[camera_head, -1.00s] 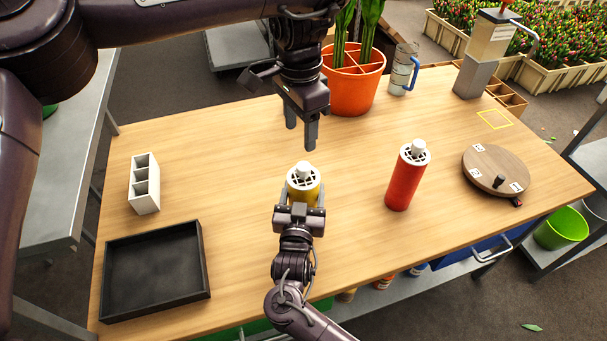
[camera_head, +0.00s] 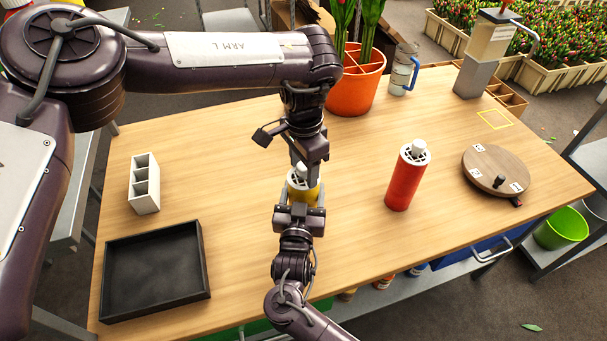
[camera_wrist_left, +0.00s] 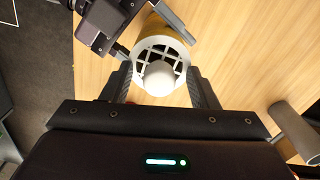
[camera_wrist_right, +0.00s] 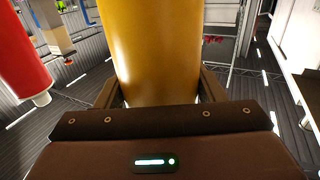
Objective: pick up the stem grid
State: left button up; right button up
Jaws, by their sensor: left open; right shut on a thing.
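The stem grid (camera_head: 294,182) is a white round lattice with a white knob, seated on top of the yellow vase (camera_wrist_right: 155,50). In the left wrist view the grid (camera_wrist_left: 146,54) and its knob (camera_wrist_left: 159,78) lie between the two fingers of my left gripper (camera_wrist_left: 160,88). That gripper is open, pointing down right over the grid, and clear gaps show beside the knob. My right gripper (camera_head: 299,214) is shut on the yellow vase from the near side. The vase stands upright; my grippers hide part of it in the head view.
A red vase (camera_head: 404,182) with its own white grid stands to the right. A round wooden turntable (camera_head: 480,166) is farther right. A white holder (camera_head: 144,194) and a black tray (camera_head: 120,305) lie left. An orange pot (camera_head: 352,95) with tulips stands behind.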

pick_arm(q)
grip_shut()
jog(key=shift+r, duration=0.15)
notch_tip(320, 180, up, 10)
jog(key=shift+f, duration=0.1)
dwell(0.5)
pick_arm(e)
jog(key=o, duration=1.3)
